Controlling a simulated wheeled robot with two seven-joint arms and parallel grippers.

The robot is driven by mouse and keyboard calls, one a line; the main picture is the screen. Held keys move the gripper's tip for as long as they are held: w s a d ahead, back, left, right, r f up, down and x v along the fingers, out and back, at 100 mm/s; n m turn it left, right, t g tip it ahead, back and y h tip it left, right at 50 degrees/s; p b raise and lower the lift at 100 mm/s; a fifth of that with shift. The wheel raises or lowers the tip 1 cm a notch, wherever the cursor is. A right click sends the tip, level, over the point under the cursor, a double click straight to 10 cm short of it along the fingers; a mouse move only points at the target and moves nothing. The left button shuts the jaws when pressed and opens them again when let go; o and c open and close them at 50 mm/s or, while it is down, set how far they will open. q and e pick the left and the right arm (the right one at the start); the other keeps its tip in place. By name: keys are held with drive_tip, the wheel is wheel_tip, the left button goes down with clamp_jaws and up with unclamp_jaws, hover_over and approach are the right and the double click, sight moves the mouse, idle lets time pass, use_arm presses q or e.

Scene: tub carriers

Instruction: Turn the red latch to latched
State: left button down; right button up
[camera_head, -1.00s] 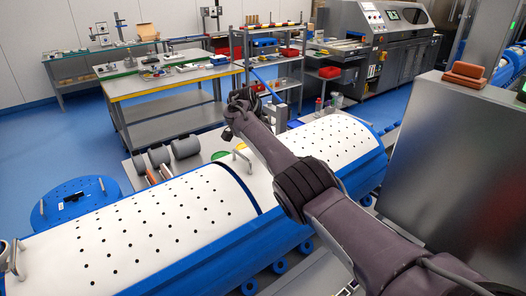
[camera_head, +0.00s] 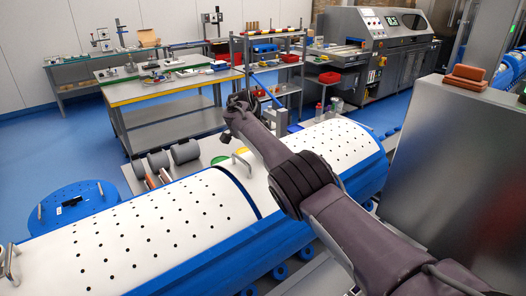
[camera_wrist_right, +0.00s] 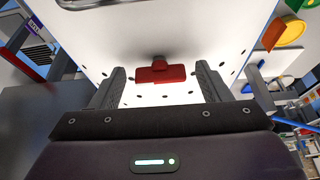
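The red latch (camera_wrist_right: 162,74) shows in the right wrist view as a short red bar on a dark stub, against a white panel with dark holes. My right gripper (camera_wrist_right: 160,70) is open, with one finger on each side of the latch. Gaps show between the latch and both fingers; depth contact cannot be told. In the head view my right arm reaches over the white perforated tub covers (camera_head: 150,225), and the latch cannot be made out there. My left gripper is in neither view.
A metal handle (camera_head: 240,158) stands on the covers near my right arm. A large grey cabinet (camera_head: 455,170) stands close on the right. A blue perforated disc (camera_head: 100,200) lies at left. A workbench (camera_head: 165,80) and a shelf rack stand behind.

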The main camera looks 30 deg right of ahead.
drive_tip(key=b+v, duration=0.2)
drive_tip(key=v, duration=0.5)
drive_tip(key=shift+a+r+b, duration=0.25)
drive_tip(key=shift+r+b, duration=0.1)
drive_tip(key=shift+b, duration=0.05)
idle(0.3)
